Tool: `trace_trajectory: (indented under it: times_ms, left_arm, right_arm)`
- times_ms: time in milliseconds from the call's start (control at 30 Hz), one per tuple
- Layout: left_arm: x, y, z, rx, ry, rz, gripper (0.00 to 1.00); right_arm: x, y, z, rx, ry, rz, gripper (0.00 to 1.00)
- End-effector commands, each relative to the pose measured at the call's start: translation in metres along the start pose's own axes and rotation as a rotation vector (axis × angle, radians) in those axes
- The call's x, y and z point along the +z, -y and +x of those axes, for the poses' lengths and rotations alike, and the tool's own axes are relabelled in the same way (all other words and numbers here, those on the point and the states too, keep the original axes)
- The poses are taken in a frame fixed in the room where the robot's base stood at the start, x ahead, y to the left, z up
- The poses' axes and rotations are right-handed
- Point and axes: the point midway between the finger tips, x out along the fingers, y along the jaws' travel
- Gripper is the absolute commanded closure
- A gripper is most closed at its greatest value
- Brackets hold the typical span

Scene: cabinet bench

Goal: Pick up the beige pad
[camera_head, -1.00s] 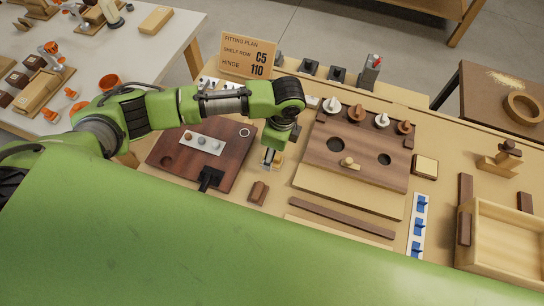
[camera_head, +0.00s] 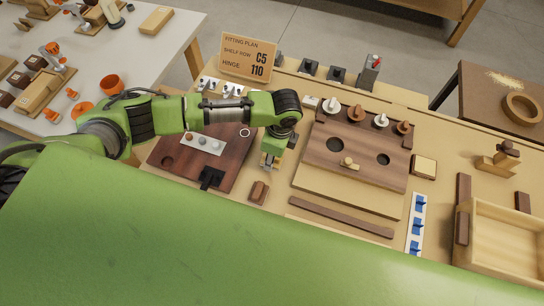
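My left gripper (camera_head: 269,163) points down at the bench between the dark red-brown board and the brown panel. A small pale beige piece shows at its fingertips, mostly hidden by them. I cannot tell whether it is the beige pad, or whether the fingers are open or shut on it. A square beige-topped block with a dark edge (camera_head: 424,166) lies flat on the bench right of the brown panel, well apart from the gripper. My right gripper is out of view.
A small brown block (camera_head: 259,192) lies just in front of the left gripper. The brown panel (camera_head: 335,170) with holes and knobs is to its right, the dark red-brown board (camera_head: 230,165) to its left. A sign (camera_head: 247,58) stands behind. A wooden tray (camera_head: 500,235) is at right.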

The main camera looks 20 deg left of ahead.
Motion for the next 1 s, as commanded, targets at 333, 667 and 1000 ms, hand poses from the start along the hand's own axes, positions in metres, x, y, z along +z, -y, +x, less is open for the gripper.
trace_trajectory:
  times_ms: [333, 667, 1000]
  left_arm:
    - [-0.001, -0.004, -0.037, -0.002, -0.005, 0.003, 0.88]
    - [-0.034, -0.066, -0.106, -0.002, -0.005, 0.007, 0.88]
    - [-0.060, -0.110, -0.136, -0.002, -0.002, 0.001, 0.88]
  right_arm:
    - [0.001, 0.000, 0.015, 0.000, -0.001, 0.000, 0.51]
    - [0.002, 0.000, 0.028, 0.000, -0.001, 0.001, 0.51]
    - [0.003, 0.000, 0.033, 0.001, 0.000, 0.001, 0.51]
